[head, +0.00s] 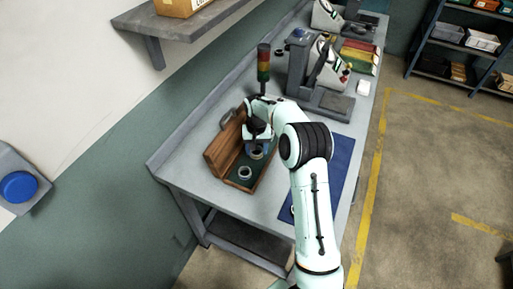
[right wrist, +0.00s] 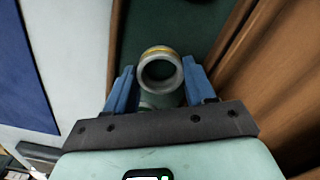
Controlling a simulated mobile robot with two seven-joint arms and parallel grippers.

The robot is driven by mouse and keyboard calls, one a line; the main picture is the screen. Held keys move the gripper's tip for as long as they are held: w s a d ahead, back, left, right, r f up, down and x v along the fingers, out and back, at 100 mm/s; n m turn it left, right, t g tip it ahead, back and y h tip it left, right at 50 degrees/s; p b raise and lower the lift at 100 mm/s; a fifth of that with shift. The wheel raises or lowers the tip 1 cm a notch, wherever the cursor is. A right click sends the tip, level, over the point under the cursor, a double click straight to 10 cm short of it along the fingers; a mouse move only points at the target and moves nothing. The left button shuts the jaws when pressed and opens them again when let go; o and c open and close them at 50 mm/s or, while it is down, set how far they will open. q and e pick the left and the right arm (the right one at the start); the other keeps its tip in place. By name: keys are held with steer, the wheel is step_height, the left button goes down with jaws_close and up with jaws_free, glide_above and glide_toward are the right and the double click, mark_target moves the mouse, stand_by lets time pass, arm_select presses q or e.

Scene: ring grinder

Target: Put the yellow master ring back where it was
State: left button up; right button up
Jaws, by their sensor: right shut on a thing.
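The yellow master ring (right wrist: 158,50), a grey ring with a yellow band on its rim, sits between the two blue fingers of my right gripper (right wrist: 160,78) in the right wrist view. The gripper is shut on it. In the head view my right gripper (head: 258,146) is over the wooden box (head: 222,156) with a green floor, with the ring low between its fingers. Whether the ring touches the floor, I cannot tell. Another grey ring (head: 245,174) lies in the box nearer the front. My left gripper is not in view.
The box stands on a grey workbench (head: 205,112). A blue mat (head: 340,160) lies to the right, partly behind my arm. A signal light (head: 263,65) and a grey bench device (head: 300,70) stand behind the box. A wall shelf (head: 190,27) hangs at upper left.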

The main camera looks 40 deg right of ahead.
steer(key=o, duration=1.2)
step_height(320, 180, up, 12)
steer(key=shift+r, duration=0.15)
